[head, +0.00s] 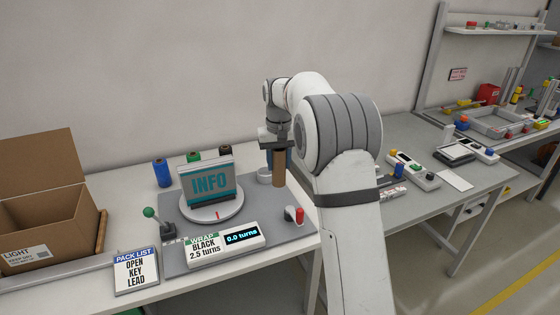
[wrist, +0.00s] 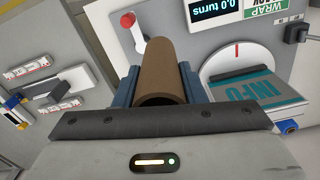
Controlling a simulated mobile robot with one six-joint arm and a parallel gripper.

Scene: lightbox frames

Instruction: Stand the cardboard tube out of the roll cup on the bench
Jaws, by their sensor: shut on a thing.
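The brown cardboard tube (head: 278,170) hangs upright below my gripper (head: 279,155) in the head view. My gripper is shut on the tube, and its blue fingers flank it in the wrist view (wrist: 165,86). There the open end of the tube (wrist: 160,66) is nearest me. A pale round cup (head: 264,177), seemingly the roll cup, stands just left of and behind the tube's lower end. The tube's lower end appears outside the cup, over the grey mat; I cannot tell whether it touches the mat. The bench (head: 245,272) is white.
A turntable (head: 212,214) with an INFO box (head: 208,184) stands left. Blue (head: 160,173), green (head: 194,156) and dark (head: 225,151) rolls stand behind it. A red-handled device (head: 297,214) is at the mat's right. An open carton (head: 45,215) is far left.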

